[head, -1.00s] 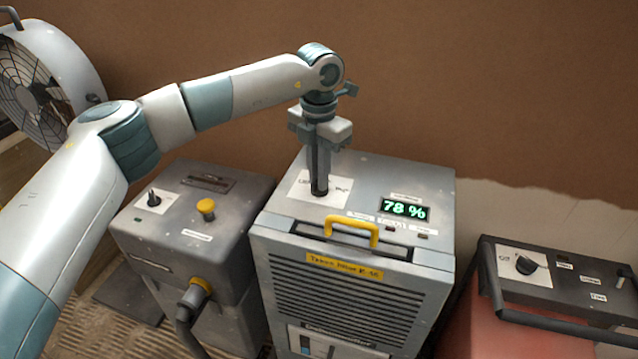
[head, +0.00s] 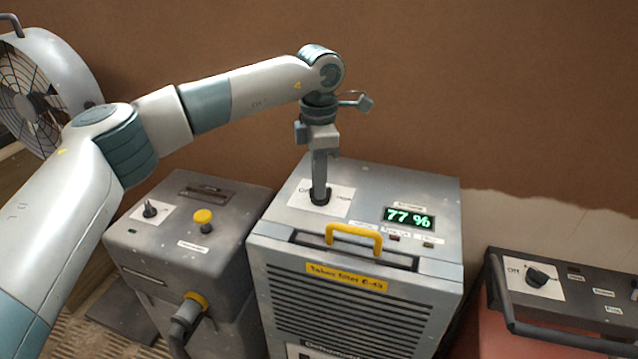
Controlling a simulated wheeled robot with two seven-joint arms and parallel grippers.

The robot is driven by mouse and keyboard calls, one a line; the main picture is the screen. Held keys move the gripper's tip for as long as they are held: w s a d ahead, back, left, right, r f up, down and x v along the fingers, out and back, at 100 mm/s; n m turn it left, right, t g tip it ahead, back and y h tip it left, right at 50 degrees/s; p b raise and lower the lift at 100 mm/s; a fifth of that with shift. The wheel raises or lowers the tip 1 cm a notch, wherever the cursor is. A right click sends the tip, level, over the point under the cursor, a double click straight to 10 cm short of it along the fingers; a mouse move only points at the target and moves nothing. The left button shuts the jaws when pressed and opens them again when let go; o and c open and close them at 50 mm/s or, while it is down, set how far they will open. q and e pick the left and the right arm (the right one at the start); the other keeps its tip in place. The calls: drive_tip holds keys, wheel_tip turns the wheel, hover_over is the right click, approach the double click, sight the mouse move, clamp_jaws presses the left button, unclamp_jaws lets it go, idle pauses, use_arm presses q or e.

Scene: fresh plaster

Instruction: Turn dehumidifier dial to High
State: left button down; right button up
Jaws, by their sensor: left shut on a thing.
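The grey dehumidifier (head: 360,305) stands in the middle of the head view, with a yellow handle (head: 354,236) at its top front edge. My left gripper (head: 320,192) points straight down from above and is shut on the dial. The fingers cover most of the dial, so its pointer setting cannot be read. My right gripper does not show.
A grey machine (head: 225,235) with a small black knob, a yellow button and a hose stands close on the left. A red and black machine (head: 570,300) with a knob and a bar handle stands at the right. A fan (head: 40,90) is at the far left. A brown plaster wall (head: 480,90) rises behind.

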use_arm(q)
drive_tip(key=shift+r, duration=0.1)
drive_tip(key=c, duration=1.8)
unclamp_jaws()
